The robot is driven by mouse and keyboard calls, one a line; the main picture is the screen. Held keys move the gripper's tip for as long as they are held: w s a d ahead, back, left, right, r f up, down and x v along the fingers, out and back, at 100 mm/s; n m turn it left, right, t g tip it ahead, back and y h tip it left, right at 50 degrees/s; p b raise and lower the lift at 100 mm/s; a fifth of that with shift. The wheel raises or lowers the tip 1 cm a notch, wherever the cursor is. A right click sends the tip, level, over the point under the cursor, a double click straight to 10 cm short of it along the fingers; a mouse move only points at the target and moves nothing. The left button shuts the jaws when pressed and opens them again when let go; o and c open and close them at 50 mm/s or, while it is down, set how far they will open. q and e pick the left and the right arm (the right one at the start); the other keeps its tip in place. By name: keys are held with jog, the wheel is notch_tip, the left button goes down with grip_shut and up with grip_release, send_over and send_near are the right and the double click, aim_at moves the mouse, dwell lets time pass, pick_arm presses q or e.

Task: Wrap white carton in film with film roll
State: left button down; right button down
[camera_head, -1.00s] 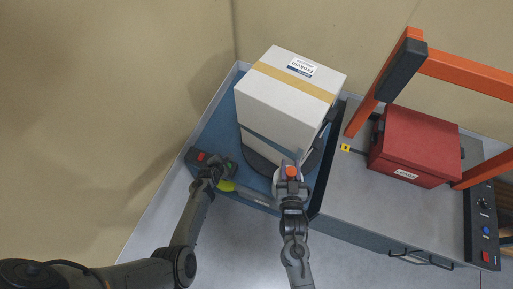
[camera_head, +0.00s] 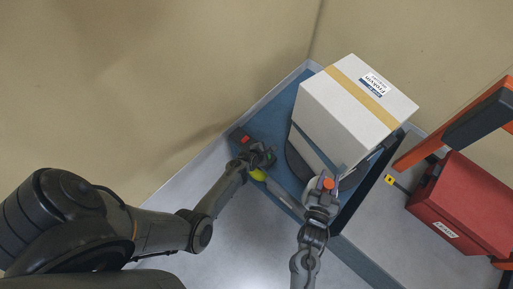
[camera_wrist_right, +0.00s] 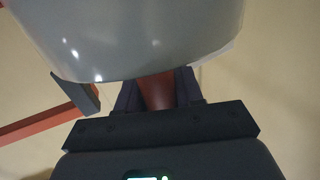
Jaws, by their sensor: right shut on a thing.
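The white carton (camera_head: 352,102), with a tan tape strip and a label on top, stands upright on a dark round turntable (camera_head: 297,168). A dark grey-blue band of film (camera_head: 318,152) crosses its lower side. My right gripper (camera_head: 322,192) is at the carton's near lower corner, shut on the film roll. In the right wrist view the pale grey film roll (camera_wrist_right: 140,40) fills the top, and its reddish-brown handle (camera_wrist_right: 158,92) sits between the fingers. My left gripper (camera_head: 262,156) is beside a small dark control box with a red button (camera_head: 244,139); its jaw opening is unclear.
The blue platform (camera_head: 283,122) has a raised grey rim. To the right stand a red toolbox (camera_head: 468,205) and an orange frame (camera_head: 412,152) with a dark pad. Tan walls close in behind.

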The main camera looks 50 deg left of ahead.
pick_arm(q)
jog(key=shift+r, duration=0.15)
pick_arm(e)
jog(key=shift+r, duration=0.2)
